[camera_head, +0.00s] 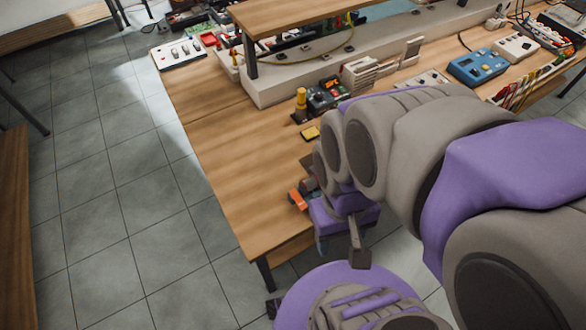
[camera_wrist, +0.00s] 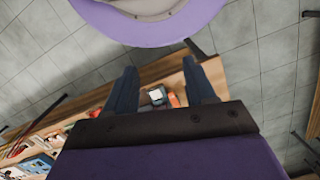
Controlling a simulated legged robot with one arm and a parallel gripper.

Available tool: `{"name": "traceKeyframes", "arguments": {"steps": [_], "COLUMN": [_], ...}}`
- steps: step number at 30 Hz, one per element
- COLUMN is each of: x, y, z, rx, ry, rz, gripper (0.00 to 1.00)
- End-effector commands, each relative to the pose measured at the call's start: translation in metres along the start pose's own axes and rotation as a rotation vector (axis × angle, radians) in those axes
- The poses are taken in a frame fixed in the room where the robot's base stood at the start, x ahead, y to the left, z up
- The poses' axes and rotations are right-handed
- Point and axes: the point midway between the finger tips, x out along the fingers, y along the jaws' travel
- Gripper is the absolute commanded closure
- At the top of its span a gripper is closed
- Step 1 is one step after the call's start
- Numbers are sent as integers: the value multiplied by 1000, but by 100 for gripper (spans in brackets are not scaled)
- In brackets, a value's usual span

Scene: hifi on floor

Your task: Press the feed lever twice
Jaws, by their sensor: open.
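A small orange part (camera_head: 298,200) shows at the table's front edge, beside my arm, with a dark body next to it. In the wrist view an orange-red part (camera_wrist: 173,100) sits beside a dark device with a pale top (camera_wrist: 157,97), seen between my finger bases. I cannot tell for sure which part is the feed lever; my arm hides much of the device in the head view. My gripper (camera_wrist: 160,68) is open and empty, its two dark fingers spread apart. In the head view my gripper (camera_head: 340,240) is by the table's front edge, close to the orange part.
The wooden table (camera_head: 205,130) has clear room at its left. A raised shelf (camera_head: 290,15) crosses the back. Tiled floor (camera_head: 120,220) lies open at left.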

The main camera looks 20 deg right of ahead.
Motion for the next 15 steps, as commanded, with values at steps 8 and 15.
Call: {"name": "traceKeyframes", "arguments": {"steps": [8, 15], "x": [0, 0], "y": [0, 0], "z": [0, 0], "rx": [0, 0], "ry": [0, 0], "rz": [0, 0], "gripper": [72, 95]}}
